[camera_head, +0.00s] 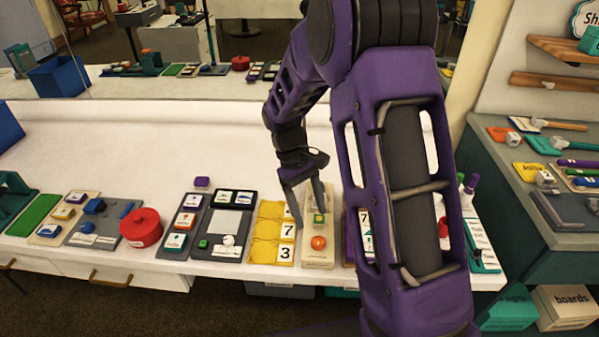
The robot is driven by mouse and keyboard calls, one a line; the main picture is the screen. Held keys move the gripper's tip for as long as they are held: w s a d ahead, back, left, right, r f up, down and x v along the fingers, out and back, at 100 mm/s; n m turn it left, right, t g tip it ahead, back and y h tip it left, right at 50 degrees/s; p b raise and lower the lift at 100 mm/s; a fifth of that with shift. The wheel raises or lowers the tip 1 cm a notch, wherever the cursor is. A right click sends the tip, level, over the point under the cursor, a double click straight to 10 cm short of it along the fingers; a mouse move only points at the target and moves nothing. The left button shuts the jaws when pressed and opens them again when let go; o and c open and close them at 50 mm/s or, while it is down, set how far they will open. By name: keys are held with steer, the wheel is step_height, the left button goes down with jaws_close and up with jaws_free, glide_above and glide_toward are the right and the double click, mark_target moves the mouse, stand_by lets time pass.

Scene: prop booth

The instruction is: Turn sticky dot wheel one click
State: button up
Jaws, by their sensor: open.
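My gripper (308,208) hangs fingers-down over a beige board (318,263) on the white counter. Its two fingers are apart, near a small yellow-green square piece (319,218) at the back of the board; I cannot tell whether they touch it. An orange round piece (318,243) with a small light mark sits in front of that square, clear of the fingers. It may be the sticky dot wheel, but no label is readable. A larger red round object (142,227) with a knob stands farther left on the counter.
A yellow number board (266,252) lies close on the left of the beige board. A dark board with number cards (363,219) is close on the right, partly behind my arm. The white counter (150,150) behind the row is mostly clear.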

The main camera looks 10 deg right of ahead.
steer(key=v, duration=1)
steer(key=shift+r+p, duration=0.3)
steer(key=shift+p, duration=0.15)
steer(key=shift+w, duration=0.2)
